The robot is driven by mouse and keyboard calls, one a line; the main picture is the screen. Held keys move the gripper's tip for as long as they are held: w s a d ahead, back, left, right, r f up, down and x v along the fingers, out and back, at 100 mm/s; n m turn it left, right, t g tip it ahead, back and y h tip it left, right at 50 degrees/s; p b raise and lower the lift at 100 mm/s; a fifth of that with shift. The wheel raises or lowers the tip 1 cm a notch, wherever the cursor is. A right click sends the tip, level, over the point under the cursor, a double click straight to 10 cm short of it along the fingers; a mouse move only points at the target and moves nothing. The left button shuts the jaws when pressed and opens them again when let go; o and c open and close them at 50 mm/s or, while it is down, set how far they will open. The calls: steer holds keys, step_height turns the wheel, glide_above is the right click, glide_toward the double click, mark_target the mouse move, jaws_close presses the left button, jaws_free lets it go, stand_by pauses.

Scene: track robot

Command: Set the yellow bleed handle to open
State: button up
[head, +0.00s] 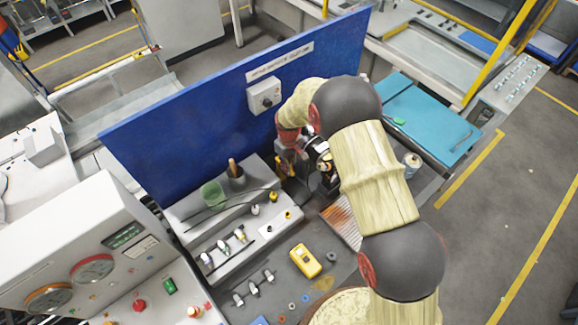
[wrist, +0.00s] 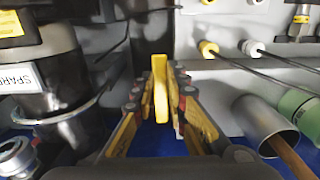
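The yellow bleed handle (wrist: 160,88) shows in the wrist view as an upright, narrow yellow bar at the middle. My gripper (wrist: 162,100) is around it, with one yellow-padded finger on each side of the bar. The fingertips are very close to its sides; I cannot tell whether they touch it. In the head view my gripper (head: 285,165) is low in front of the blue panel, largely hidden by my own wrist. The handle cannot be made out clearly there. Its pivot and any open mark are hidden.
A black cylinder with a "SPARE" label (wrist: 18,78) stands left of my fingers. A metal cup (wrist: 262,122) and a green cup (wrist: 298,105) are at the right. The blue panel (head: 190,125) rises behind. A yellow meter (head: 305,260) lies on the bench.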

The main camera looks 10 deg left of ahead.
jaws_close()
stand_by(0.3)
stand_by(0.3)
steer(key=a+m+b, duration=0.1)
steer(key=m+b, duration=0.1)
steer(key=s+a+m+b, duration=0.1)
steer(key=m+b, duration=0.1)
steer(key=m, duration=0.1)
steer(key=s+a+m+b, duration=0.1)
steer(key=a+m+b, duration=0.1)
steer(key=shift+s+f+m, duration=0.1)
steer(key=shift+m, duration=0.2)
steer(key=a+m+b, duration=0.1)
steer(key=m, duration=0.1)
steer(key=a+m+b, duration=0.2)
steer(key=shift+m, duration=0.3)
steer(key=shift+w+a+m+b, duration=0.3)
steer(key=shift+a+m, duration=0.1)
steer(key=shift+m, duration=0.4)
steer(key=shift+w+a+m+b, duration=0.2)
steer(key=shift+a+m, duration=0.25)
steer(key=shift+m, duration=0.35)
steer(key=shift+w+a+m+b, duration=0.2)
steer(key=shift+a+m+b, duration=0.2)
steer(key=shift+m, duration=0.4)
steer(key=o, duration=0.6)
jaws_free()
steer(key=shift+c, duration=0.2)
